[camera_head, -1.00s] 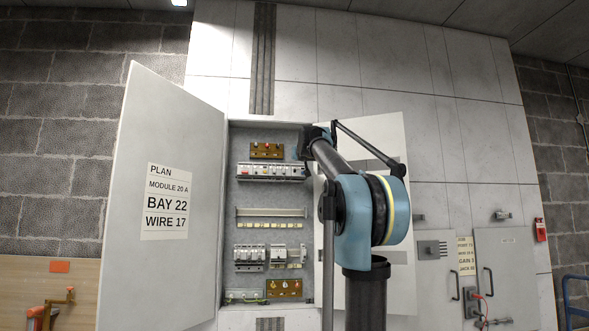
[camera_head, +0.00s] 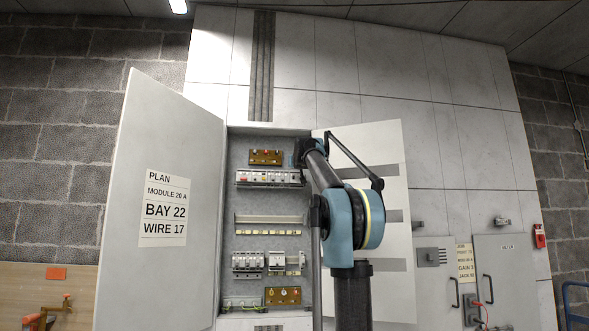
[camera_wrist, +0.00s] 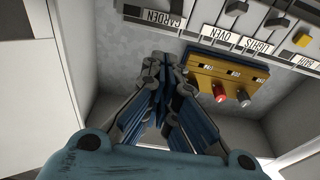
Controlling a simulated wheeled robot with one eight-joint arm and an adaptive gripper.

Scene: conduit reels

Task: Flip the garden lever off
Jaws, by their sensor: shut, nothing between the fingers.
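The top breaker row (camera_head: 268,178) is inside the open grey cabinet. The wrist view shows the GARDEN label (camera_wrist: 163,19) at the row's left end there, then OVEN and LIGHTS labels. The garden lever itself is not clearly visible; the picture's top edge cuts off that part. My gripper (camera_wrist: 165,68) is shut and empty, its fingertips close together just below the GARDEN label in the wrist view. I cannot tell whether it touches anything. In the head view my arm hides most of the gripper near the row's right end.
A brass terminal block (camera_wrist: 228,80) with red and grey posts sits beside the fingers. The cabinet's left door (camera_head: 165,260) stands open with a plan note (camera_head: 166,208). The right door (camera_head: 385,150) is open behind my arm. More breakers (camera_head: 248,262) are lower down.

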